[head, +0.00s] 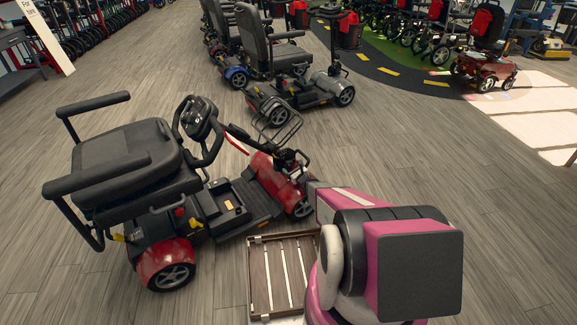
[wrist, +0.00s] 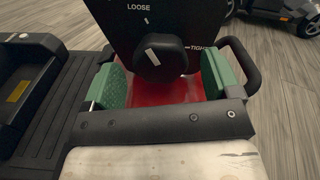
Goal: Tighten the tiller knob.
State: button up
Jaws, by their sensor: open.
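In the wrist view a black round tiller knob (wrist: 160,58) stands on a black plate (wrist: 105,22) marked LOOSE at the top and TIGHT at the right. A white bar on the knob points up, towards the tick under LOOSE. My gripper (wrist: 165,78) is open, its green pads left and right of the knob with gaps showing. The right pad partly covers the TIGHT label. In the head view my gripper (head: 292,163) is at the front of the red scooter (head: 170,258); the knob cannot be made out there.
The scooter's black seat (head: 130,165) and its floorboard (head: 250,200) lie left of my arm. A wire basket (head: 281,128) is close beyond the gripper. Another grey scooter (head: 320,88) stands farther back. The wooden floor at right is clear.

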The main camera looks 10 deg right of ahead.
aim_at(290, 165)
jog(key=x, duration=0.3)
jog(key=shift+w+a, duration=0.1)
jog(key=shift+w, duration=0.15)
jog(key=c, duration=0.9)
